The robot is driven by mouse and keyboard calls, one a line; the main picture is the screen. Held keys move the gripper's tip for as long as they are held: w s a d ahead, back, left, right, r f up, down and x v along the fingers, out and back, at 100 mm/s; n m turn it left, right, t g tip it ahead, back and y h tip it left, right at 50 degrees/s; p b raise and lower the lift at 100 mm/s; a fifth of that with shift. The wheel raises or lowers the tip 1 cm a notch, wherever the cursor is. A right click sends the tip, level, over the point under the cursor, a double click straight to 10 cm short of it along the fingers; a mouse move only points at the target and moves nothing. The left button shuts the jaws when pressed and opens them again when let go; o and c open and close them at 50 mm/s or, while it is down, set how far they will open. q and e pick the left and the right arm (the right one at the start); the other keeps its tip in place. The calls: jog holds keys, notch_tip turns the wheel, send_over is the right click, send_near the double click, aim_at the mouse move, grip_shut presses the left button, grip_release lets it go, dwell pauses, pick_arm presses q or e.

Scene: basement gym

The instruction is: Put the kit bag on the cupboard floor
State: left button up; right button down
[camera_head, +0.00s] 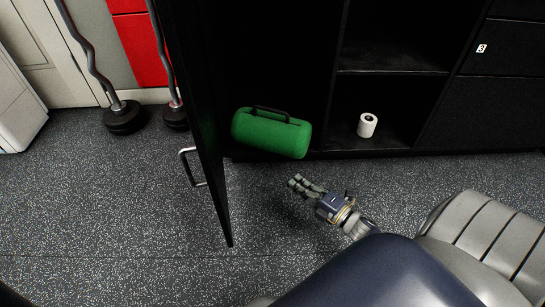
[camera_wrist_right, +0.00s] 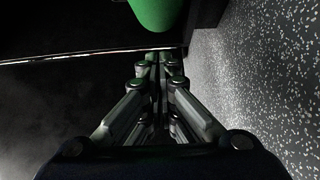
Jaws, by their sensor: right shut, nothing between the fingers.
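The kit bag (camera_head: 270,133) is a green rounded bag with a dark handle on top. It lies at the bottom of the open black cupboard (camera_head: 275,60), with its right end at or slightly over the front edge. Part of it shows at the top of the right wrist view (camera_wrist_right: 153,12). My right gripper (camera_head: 294,182) is in front of and below the bag, apart from it. Its fingers (camera_wrist_right: 160,60) are shut and empty. The cupboard door (camera_head: 208,130) stands open to the left, with a metal handle (camera_head: 187,168). My left gripper is not in view.
A white roll (camera_head: 367,125) stands in the open compartment to the right of the bag. Black weights (camera_head: 124,118) with curved bars stand left of the door. A grey ribbed seat-like object (camera_head: 485,245) is at lower right. Speckled floor is clear in front.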

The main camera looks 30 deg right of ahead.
jog(key=d+b+x, duration=0.2)
jog(key=b+x, duration=0.5)
jog(key=x, duration=0.5)
jog(key=shift+w+d, duration=0.35)
jog(key=shift+w, duration=0.35)
